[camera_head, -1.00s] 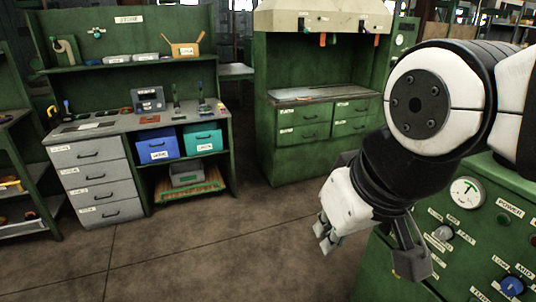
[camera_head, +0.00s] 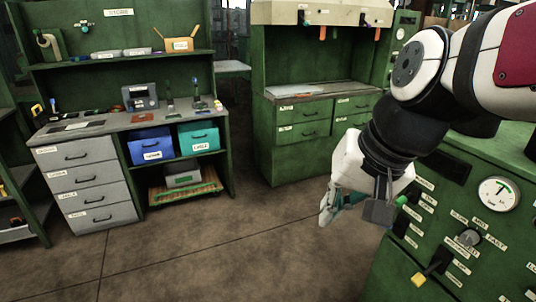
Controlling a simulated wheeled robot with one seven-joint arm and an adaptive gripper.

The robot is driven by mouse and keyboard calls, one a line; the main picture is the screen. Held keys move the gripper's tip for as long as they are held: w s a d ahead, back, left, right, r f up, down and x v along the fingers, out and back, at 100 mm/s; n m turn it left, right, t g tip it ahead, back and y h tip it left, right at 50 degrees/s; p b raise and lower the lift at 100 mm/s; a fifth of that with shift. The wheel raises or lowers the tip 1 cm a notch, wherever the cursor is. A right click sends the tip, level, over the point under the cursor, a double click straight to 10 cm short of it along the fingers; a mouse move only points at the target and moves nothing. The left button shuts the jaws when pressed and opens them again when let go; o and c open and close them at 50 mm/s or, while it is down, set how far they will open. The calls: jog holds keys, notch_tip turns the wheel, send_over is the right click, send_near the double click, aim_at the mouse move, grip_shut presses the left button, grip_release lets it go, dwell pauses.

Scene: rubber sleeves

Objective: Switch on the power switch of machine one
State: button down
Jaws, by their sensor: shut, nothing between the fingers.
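A green machine control panel (camera_head: 455,205) stands at the lower right. It carries a round white gauge (camera_head: 499,194), a grey rotary knob (camera_head: 470,237), a green-tipped lever (camera_head: 402,200) and a yellow-tipped lever (camera_head: 418,279), with small white labels. I cannot read a machine number or tell which control is the power switch. My gripper (camera_head: 330,212) hangs at the panel's left, pointing down and left, apart from the levers in the picture. Its fingers are shut and empty. My arm hides the panel's upper left part.
A green workbench (camera_head: 235,155) with grey drawers, a blue bin (camera_head: 152,145) and a teal bin (camera_head: 200,138) stands at the left. A green cabinet (camera_head: 300,150) with drawers stands behind my gripper. The concrete floor (camera_head: 230,240) between is clear.

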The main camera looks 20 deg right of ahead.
aim_at(405, 198)
jog(key=w+d+f+m+t+b, duration=0.1)
jog(key=w+d+f+m+b, duration=0.2)
jog(key=w+d+f+m, duration=0.3)
jog(key=w+d+f+m+t+b, duration=0.1)
jog(key=w+d+f+m+b, duration=0.2)
jog(key=d+m, duration=0.35)
jog(key=w+d+f+m+t+b, duration=0.1)
jog(key=w+d+f+m+b, duration=0.3)
jog(key=d, duration=0.5)
jog(key=s+d+f+m+h+b, duration=0.1)
jog(key=s+d+f+m, duration=0.1)
jog(key=d, duration=0.5)
jog(key=s+d+f+m+t+h+b, duration=0.1)
jog(key=d+f+m+b, duration=0.1)
jog(key=d+f+m, duration=0.3)
jog(key=s+d+f+m+h+b, duration=0.1)
jog(key=d+f+m, duration=0.3)
jog(key=d, duration=0.5)
jog(key=shift+s+d+f+h, duration=0.15)
jog(key=shift+s+f+h, duration=0.15)
jog(key=shift+s+f, duration=0.35)
jog(key=shift+s+r, duration=0.1)
